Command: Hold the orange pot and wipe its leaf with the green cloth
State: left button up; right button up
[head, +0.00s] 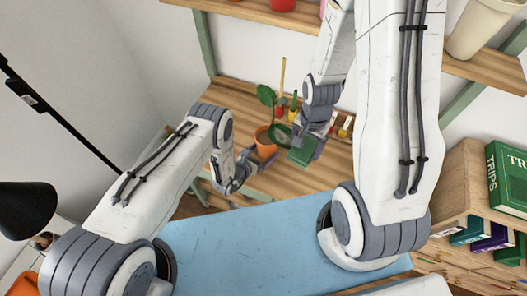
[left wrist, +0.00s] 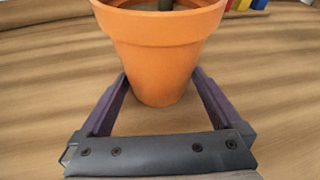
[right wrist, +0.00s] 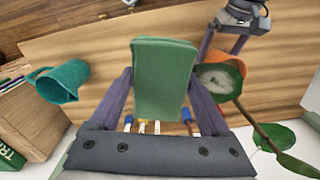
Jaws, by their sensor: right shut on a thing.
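The orange pot (head: 264,142) stands on the wooden shelf and holds a plant. A green leaf with a pale, dusty-looking patch (right wrist: 217,82) hangs over the pot's rim in the right wrist view; another leaf (head: 265,94) is higher up. My left gripper (head: 240,180) is open, with its fingers on either side of the pot (left wrist: 160,65); whether they touch it is unclear. My right gripper (head: 313,143) is shut on the folded green cloth (right wrist: 164,75), which also shows in the head view (head: 301,157). The cloth is beside the dusty leaf, apart from it in the right wrist view.
Small coloured-handled items (head: 346,127) stand behind the cloth. A blue surface (head: 250,233) lies in front of the wooden shelf (head: 235,98). Bare wood surrounds the orange pot's near side.

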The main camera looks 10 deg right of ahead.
pick_arm(q)
jog(key=shift+s+a+r, duration=0.1)
jog(key=shift+s+a, duration=0.05)
jog(key=shift+a, duration=0.05)
pick_arm(e)
jog(key=shift+r, duration=0.2)
pick_arm(q)
jog(key=shift+s+a+r+p, duration=0.1)
jog(key=shift+s+a+p, duration=0.15)
jog(key=shift+p, duration=0.2)
pick_arm(e)
jog(key=shift+r, duration=0.2)
pick_arm(q)
jog(key=shift+a, duration=0.1)
pick_arm(e)
jog(key=shift+f, duration=0.1)
dwell(0.4)
pick_arm(q)
jog(key=shift+w+d+f+b, duration=0.25)
jog(key=shift+d+b, duration=0.1)
jog(key=shift+b, duration=0.15)
pick_arm(e)
jog(key=shift+f, duration=0.35)
pick_arm(q)
jog(key=shift+d, duration=0.1)
pick_arm(e)
jog(key=shift+f, duration=0.1)
